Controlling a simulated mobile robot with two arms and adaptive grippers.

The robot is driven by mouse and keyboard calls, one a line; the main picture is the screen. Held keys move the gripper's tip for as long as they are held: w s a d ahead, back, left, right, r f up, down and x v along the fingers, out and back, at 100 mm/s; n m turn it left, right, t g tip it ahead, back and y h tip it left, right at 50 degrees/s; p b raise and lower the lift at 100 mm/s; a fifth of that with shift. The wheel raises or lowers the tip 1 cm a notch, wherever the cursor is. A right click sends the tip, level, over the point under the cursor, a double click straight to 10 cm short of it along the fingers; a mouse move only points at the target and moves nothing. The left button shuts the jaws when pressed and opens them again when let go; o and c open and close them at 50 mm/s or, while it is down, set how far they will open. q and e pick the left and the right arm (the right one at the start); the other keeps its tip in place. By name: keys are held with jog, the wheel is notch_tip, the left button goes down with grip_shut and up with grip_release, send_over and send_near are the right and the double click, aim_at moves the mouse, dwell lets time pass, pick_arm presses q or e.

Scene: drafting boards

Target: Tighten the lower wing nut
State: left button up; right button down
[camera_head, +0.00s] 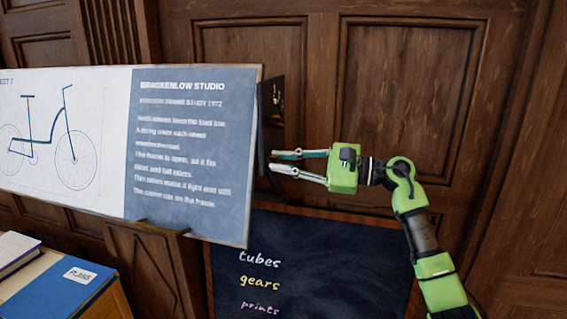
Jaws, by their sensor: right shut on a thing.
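A drafting board (190,150) with a bicycle drawing and a printed blue-grey panel fills the left and middle. A dark bracket (270,115) stands along its right edge. My right gripper (273,161) comes in from the right, its two pale fingers pointing left at the lower part of that bracket. It is shut on the lower wing nut, which is too small and covered to make out between the fingertips. My left gripper is not in view.
A blackboard (330,262) with chalk words stands below the gripper. A ledge (160,228) runs under the drafting board. A blue box or folder (55,290) and books (18,262) lie at the lower left. A wood-panelled wall (410,90) closes the back.

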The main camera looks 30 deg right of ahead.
jog(key=m+b, duration=0.5)
jog(key=m, duration=0.6)
jog(key=shift+f, duration=0.1)
jog(key=m, duration=0.3)
jog(key=shift+s+m, duration=0.1)
jog(key=shift+m, duration=0.3)
jog(key=m, duration=0.2)
jog(key=shift+a+m, duration=0.1)
jog(key=shift+m, duration=0.3)
jog(key=shift+r+m+p, duration=0.2)
jog(key=shift+m+p, duration=1.45)
jog(key=shift+m, duration=2.05)
